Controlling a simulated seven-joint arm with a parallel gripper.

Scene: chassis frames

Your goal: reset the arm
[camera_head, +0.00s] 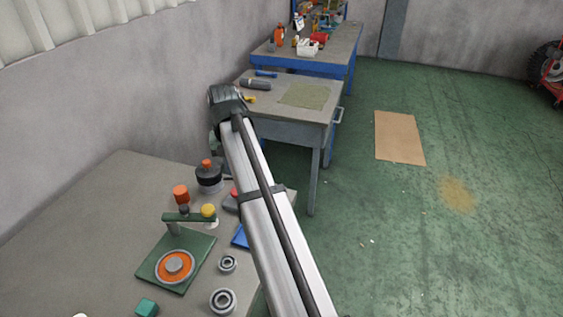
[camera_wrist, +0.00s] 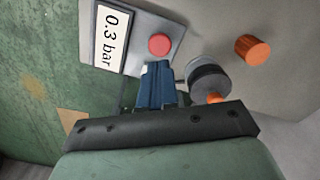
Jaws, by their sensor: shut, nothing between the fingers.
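My gripper (camera_wrist: 157,70) shows in the wrist view as two blue fingers pressed together, with nothing between them. It points toward a grey box (camera_wrist: 175,22) with a red button (camera_wrist: 160,45) and a "0.3 bar" display (camera_wrist: 115,38). I cannot tell the height of the fingertips above the box. In the head view my arm crosses the middle of the picture, and the gripper is mostly hidden behind it. The grey box shows only partly there, left of the arm, beside a black round part with an orange knob (camera_head: 209,178).
The near table (camera_head: 75,215) holds an orange cylinder (camera_head: 181,194), a green press-like fixture (camera_head: 190,262), bearing rings (camera_head: 223,300) and a green cube (camera_head: 147,307). Beyond stand a grey bench (camera_head: 325,103) and a blue bench (camera_head: 335,62).

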